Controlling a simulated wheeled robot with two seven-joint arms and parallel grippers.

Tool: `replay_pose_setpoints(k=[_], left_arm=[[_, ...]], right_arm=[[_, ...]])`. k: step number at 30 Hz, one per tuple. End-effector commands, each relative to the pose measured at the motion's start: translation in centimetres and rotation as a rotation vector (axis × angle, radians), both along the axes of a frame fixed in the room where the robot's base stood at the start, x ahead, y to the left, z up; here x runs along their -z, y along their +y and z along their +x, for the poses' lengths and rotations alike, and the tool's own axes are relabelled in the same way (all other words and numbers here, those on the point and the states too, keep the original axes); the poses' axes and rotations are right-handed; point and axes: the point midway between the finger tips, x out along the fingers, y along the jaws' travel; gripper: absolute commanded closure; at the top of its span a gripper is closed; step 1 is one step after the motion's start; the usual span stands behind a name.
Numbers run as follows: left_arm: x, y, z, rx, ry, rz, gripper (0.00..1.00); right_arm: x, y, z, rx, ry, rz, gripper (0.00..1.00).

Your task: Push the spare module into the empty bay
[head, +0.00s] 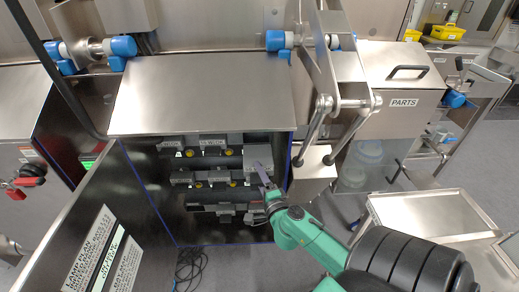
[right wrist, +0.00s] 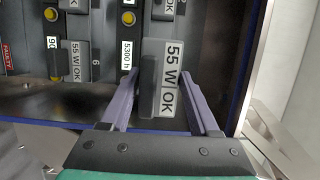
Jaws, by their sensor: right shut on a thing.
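The spare module (right wrist: 148,88) is a grey block with a white label reading "55 W OK". My right gripper (right wrist: 160,82) has one finger on each side of it and is shut on it. In the head view the module (head: 258,157) is at the right end of the cabinet's upper rows, with my right gripper (head: 263,180) just below and in front of it. I cannot tell how deep the module sits. The empty bay is not clearly visible; the module and gripper cover that part of the rack (head: 222,168). My left gripper is out of view.
Other modules (right wrist: 76,60) with labels and yellow buttons sit in rows beside it. The cabinet's side edge (right wrist: 250,70) is close to the right finger. An open door panel (head: 100,225) stands at left. A PARTS box (head: 390,75) and a metal tray (head: 425,212) are at right.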

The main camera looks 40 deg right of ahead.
Motion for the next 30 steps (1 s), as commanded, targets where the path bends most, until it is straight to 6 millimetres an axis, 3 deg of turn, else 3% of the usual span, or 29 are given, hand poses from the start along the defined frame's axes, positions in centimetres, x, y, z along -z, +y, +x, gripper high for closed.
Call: replay_pose_setpoints(k=[15,30], left_arm=[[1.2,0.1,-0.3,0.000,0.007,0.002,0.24],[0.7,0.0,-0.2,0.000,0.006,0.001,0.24]], right_arm=[[-0.1,-3.4,4.4,0.000,-0.003,-0.003,1.00],[-0.3,-3.7,4.7,0.001,-0.002,-0.002,1.00]])
